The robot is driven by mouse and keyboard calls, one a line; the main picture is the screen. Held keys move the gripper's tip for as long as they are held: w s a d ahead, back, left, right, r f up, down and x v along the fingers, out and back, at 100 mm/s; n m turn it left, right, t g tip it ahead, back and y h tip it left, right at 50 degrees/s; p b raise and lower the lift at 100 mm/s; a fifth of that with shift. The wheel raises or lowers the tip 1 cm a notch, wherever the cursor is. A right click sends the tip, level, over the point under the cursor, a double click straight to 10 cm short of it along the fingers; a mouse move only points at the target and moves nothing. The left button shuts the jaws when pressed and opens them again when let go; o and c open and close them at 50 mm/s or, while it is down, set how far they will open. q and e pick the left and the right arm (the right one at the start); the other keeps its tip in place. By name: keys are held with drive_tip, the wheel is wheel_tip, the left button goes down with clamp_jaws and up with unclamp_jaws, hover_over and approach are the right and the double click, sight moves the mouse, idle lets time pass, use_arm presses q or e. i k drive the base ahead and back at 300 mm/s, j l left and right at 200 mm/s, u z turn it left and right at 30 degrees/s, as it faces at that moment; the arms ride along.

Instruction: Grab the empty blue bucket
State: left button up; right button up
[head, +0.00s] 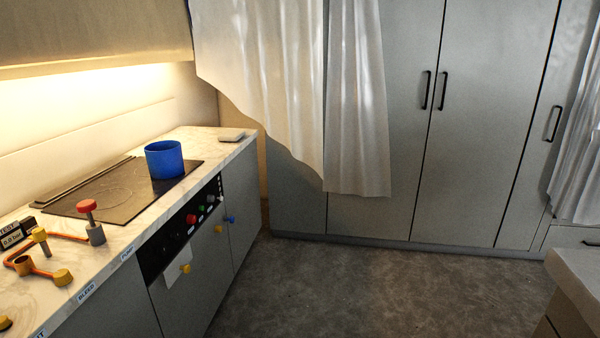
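A blue bucket (164,161) stands upright on the dark cooktop (112,198) set in the left counter, near its far right corner. Its inside is only partly visible, so I cannot tell whether it is empty. Neither of my grippers shows in the head view.
The marble counter (206,150) runs along the left wall. It holds a valve with a red knob (88,206), orange piping with yellow knobs, and a small gauge box (14,236). Cabinets with curtains stand at the back. A counter corner (580,270) is at right. The floor (330,290) is clear.

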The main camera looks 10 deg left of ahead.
sight(164, 159)
drive_tip(key=i+u, duration=0.25)
drive_tip(key=i, duration=0.25)
drive_tip(key=i+u, duration=0.3)
drive_tip(key=i, duration=0.2)
drive_tip(key=i+l+u, duration=0.25)
drive_tip(key=i, duration=0.2)
